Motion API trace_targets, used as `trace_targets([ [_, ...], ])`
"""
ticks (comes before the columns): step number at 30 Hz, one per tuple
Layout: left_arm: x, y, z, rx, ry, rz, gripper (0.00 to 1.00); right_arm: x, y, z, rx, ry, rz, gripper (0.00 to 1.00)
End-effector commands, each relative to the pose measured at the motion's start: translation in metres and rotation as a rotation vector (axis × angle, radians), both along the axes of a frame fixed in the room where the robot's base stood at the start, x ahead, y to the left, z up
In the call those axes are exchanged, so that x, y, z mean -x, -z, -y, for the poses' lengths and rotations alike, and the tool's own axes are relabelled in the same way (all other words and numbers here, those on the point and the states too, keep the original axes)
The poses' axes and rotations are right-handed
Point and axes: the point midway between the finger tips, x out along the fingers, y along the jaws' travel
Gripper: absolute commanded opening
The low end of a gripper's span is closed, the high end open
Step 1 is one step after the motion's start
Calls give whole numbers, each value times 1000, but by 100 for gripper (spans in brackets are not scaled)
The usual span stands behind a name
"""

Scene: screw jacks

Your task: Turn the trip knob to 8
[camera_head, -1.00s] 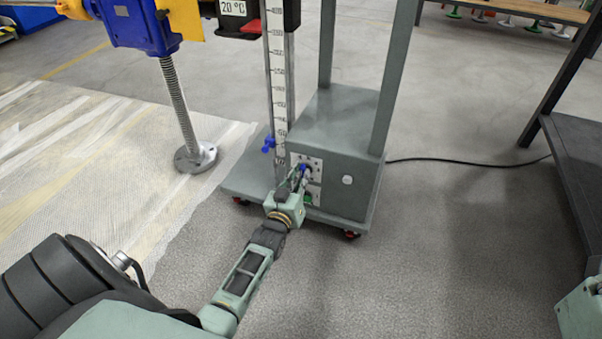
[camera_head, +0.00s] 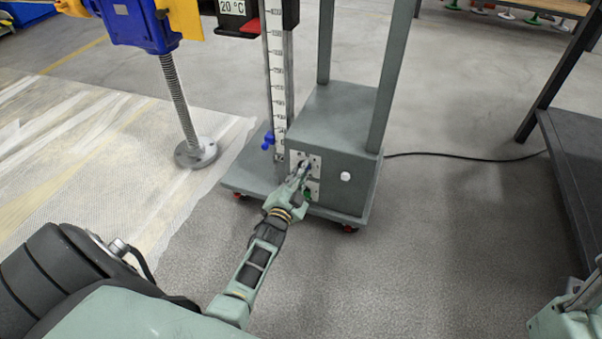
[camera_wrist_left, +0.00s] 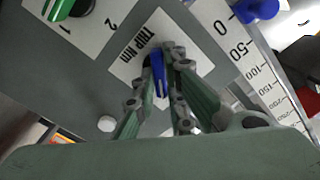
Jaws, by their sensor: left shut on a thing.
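The trip knob is a blue pointer knob (camera_wrist_left: 158,75) on a white plate (camera_wrist_left: 127,68) marked "TRIP Nm", on the front of the grey cabinet (camera_head: 335,130). My left gripper (camera_wrist_left: 161,62) is shut on this knob, one finger on each side of it. In the head view the left gripper (camera_head: 299,173) reaches the upper part of the cabinet's front plate, and the knob is mostly hidden there. The knob's scale numbers are hidden or too small to read, so its setting cannot be told. My right gripper does not show clearly.
Below the trip knob is a green knob (camera_head: 307,195), with marks 1 and 2 in the wrist view. A white button (camera_head: 346,176) sits to the right. A blue screw knob (camera_head: 267,141) is on the scale column (camera_head: 278,85). A blue-and-yellow jack (camera_head: 137,25) stands left.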

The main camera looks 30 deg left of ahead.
Motion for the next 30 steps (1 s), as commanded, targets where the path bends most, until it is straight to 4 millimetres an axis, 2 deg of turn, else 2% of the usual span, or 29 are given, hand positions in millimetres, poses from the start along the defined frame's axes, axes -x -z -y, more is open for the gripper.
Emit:
trace_targets([
  [10,0,1,1,-141,1,-35,0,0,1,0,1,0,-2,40],
  [27,0,2,1,-166,1,-42,0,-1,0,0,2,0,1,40],
  [28,0,2,1,-166,1,-42,13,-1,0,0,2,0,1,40],
  [30,0,1,1,-165,1,-42,20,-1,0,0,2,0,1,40],
])
